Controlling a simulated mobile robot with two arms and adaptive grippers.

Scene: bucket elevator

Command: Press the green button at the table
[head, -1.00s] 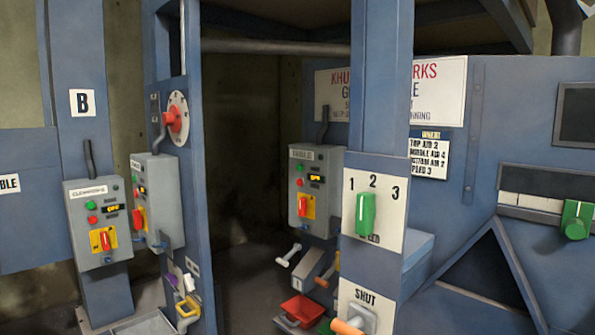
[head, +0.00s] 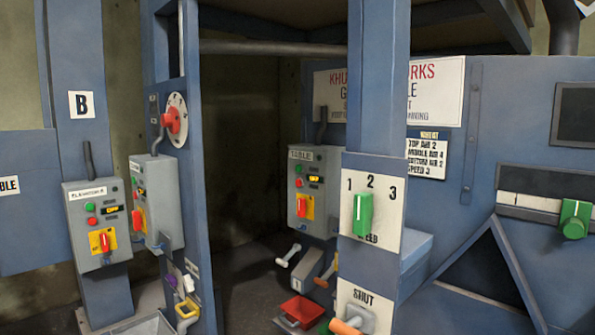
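The grey control box labelled "TABLE" (head: 327,183) is mounted in the middle of the head view, behind a blue post. Its small green button (head: 298,168) is at the upper left of its face, above a red button (head: 299,183). Neither of my grippers is in view, and nothing covers the green button.
A blue post (head: 376,100) with a green 1-2-3 knob (head: 363,214) stands just right of the box. Left are a similar box labelled as elevator B (head: 86,240) and another box (head: 140,190) on a second post.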

